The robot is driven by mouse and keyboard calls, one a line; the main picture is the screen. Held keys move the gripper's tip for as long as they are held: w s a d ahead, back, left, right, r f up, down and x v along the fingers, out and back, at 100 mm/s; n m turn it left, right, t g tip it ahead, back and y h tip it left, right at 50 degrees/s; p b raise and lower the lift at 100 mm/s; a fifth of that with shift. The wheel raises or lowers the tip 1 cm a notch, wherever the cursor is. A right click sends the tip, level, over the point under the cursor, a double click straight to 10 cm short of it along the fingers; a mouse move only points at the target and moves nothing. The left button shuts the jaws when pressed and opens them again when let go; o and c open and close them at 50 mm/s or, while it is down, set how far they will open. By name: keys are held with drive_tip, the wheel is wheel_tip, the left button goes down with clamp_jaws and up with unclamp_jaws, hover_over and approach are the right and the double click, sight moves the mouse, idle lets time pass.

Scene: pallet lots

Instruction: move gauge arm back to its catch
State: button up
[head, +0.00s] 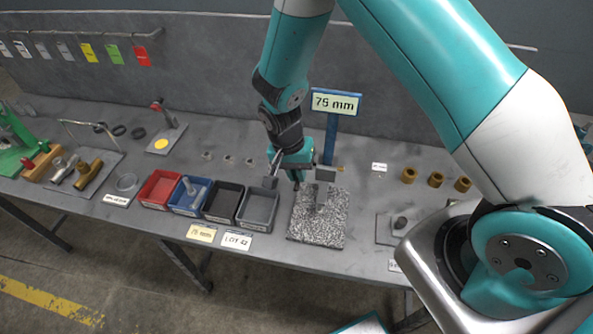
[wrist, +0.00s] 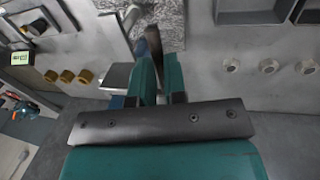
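A gauge stand with a blue post (head: 331,140) and a "75 mm" sign (head: 336,103) stands behind a speckled granite plate (head: 318,226). Grey metal parts (head: 325,176) of the gauge show above the plate, beside my gripper (head: 294,180). My gripper points down over the plate's back left edge. In the wrist view its two teal fingers (wrist: 160,72) are close together, with a dark, brownish piece (wrist: 154,42) at their tips. I cannot tell whether they touch or hold the gauge arm. The catch cannot be made out; the granite also shows there (wrist: 158,14).
Red (head: 160,189), blue (head: 178,208), black (head: 222,203) and grey (head: 258,207) bins stand left of the plate. Several brass bushings (head: 435,180) and a small plate with a dark knob (head: 392,229) are to the right. Tags hang at the back left.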

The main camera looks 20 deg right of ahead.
drive_tip(key=r+p, duration=0.5)
drive_tip(key=r, duration=0.5)
drive_tip(key=shift+w, duration=0.2)
clamp_jaws()
drive_tip(key=o, duration=0.7)
unclamp_jaws()
drive_tip(key=shift+s, duration=0.1)
drive_tip(key=shift+r, duration=0.1)
wheel_tip(320, 180, up, 17)
drive_tip(key=w+a+b, duration=0.2)
drive_tip(key=b, duration=0.2)
drive_tip(key=shift+a, duration=0.4)
drive_tip(key=s+a+f+n+t+y+b, duration=0.1)
drive_tip(key=s+n+y+b, duration=0.4)
drive_tip(key=s+n, duration=0.9)
drive_tip(key=s+a+y, duration=0.1)
drive_tip(key=s, duration=0.6)
drive_tip(key=shift+s+a+f, duration=0.15)
drive_tip(key=shift+s+f, duration=0.1)
drive_tip(key=shift+s, duration=0.1)
